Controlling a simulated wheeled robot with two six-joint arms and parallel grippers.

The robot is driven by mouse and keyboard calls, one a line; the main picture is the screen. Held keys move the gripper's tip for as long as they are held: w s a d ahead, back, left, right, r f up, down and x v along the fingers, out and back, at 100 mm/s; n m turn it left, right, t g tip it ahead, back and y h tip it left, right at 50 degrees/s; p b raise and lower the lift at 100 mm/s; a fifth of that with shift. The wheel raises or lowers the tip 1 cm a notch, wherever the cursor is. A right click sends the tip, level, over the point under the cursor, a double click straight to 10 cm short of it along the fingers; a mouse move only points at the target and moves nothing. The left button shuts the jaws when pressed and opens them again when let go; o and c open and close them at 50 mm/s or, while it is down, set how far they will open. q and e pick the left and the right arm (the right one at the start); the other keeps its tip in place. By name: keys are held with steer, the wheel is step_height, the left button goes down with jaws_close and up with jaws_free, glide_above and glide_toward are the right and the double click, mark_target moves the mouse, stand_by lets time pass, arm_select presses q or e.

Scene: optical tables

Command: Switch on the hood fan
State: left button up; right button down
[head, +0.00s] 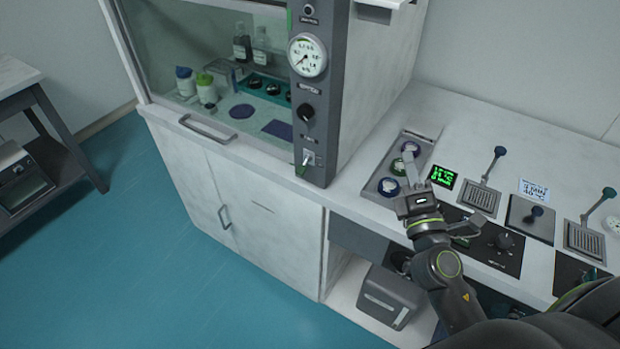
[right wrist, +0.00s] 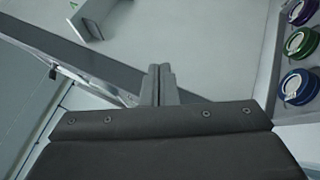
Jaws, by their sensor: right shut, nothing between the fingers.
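The fume hood (head: 228,50) stands at the upper left with a glass sash. Its dark control panel (head: 321,90) carries a round gauge (head: 308,56), a black knob (head: 306,112) and, near the bottom, a small toggle switch (head: 308,158) with a pale lever. Which control runs the fan cannot be read from the labels. My right gripper (head: 407,158) is shut and empty, to the right of the panel and apart from it, over the counter tray. Its closed fingers (right wrist: 159,84) show in the right wrist view. My left gripper is not in view.
A grey tray (head: 376,189) with several round-lidded jars lies under my right gripper; jars (right wrist: 300,87) show at the right wrist view's edge. A green display (head: 443,176) and lever devices (head: 480,195) stand to the right. Bare counter lies between panel and tray.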

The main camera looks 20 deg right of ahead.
steer(key=w+a+n+y, duration=0.3)
steer(key=a+n+y, duration=0.3)
steer(key=n+y, duration=0.45)
steer(key=n+g+y, duration=0.2)
steer(key=n+g, duration=0.6)
steer(key=n, duration=1)
glide_toward(301, 170)
steer(key=s+d+f, duration=0.1)
steer(key=s+f, duration=0.1)
steer(key=shift+d+h, duration=0.25)
steer(key=shift+w, duration=0.1)
steer(key=p+x, duration=0.1)
steer(key=x, duration=0.9)
steer(key=shift+a+r, duration=0.1)
steer(key=shift+p, duration=0.35)
steer(key=shift+r+m, duration=0.1)
steer(key=shift+m, duration=0.25)
